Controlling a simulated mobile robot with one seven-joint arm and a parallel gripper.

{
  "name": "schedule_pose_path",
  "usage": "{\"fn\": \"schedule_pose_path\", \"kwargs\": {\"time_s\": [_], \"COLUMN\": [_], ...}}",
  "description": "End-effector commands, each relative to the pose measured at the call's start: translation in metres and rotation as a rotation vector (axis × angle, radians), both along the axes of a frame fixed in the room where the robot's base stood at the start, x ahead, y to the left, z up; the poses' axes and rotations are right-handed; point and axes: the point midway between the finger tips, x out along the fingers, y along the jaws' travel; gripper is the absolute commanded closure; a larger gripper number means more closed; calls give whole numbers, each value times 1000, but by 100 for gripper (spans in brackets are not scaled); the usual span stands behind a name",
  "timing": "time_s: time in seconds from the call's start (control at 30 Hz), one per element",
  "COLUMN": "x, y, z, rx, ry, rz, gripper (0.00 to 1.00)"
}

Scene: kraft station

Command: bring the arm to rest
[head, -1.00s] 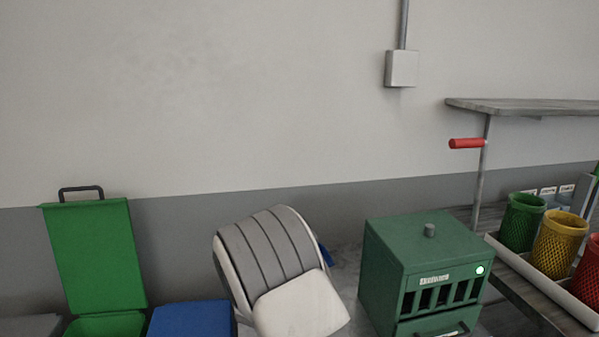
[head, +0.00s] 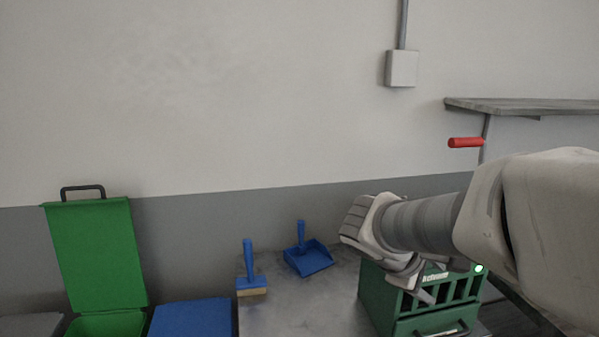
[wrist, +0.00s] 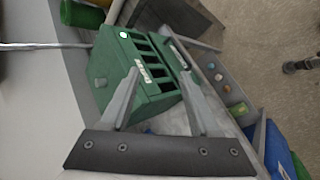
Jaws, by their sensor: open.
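My gripper (head: 422,288) hangs in front of the green slotted box at the right of the head view, with my arm reaching in from the right edge. In the wrist view my gripper (wrist: 161,76) is open, its two fingers spread apart with nothing held between them. The green box (head: 376,303) is partly hidden by my arm in the head view. In the wrist view the box (wrist: 108,72) shows beyond the fingers, with its slots and label. I cannot tell how large the gap to the box is.
A blue brush (head: 249,273) and blue dustpan (head: 309,258) are on the grey bench (head: 290,308) left of the box. An open green bin (head: 98,255) and blue bin (head: 192,318) stand further left. A shelf (head: 525,105) and red handle (head: 465,142) are above my arm.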

Motion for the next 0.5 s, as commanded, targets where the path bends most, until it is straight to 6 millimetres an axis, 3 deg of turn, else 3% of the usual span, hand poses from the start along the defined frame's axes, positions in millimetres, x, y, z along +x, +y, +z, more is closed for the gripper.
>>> {"fn": "schedule_pose_path", "kwargs": {"time_s": [0.03,0.2,0.5], "x": [-20,-76,-139], "y": [-1,14,61], "z": [2,-1,1], "rx": [85,372,815], "ry": [-33,-124,-286], "rz": [-61,-248,-496], "gripper": [38,38,38]}}
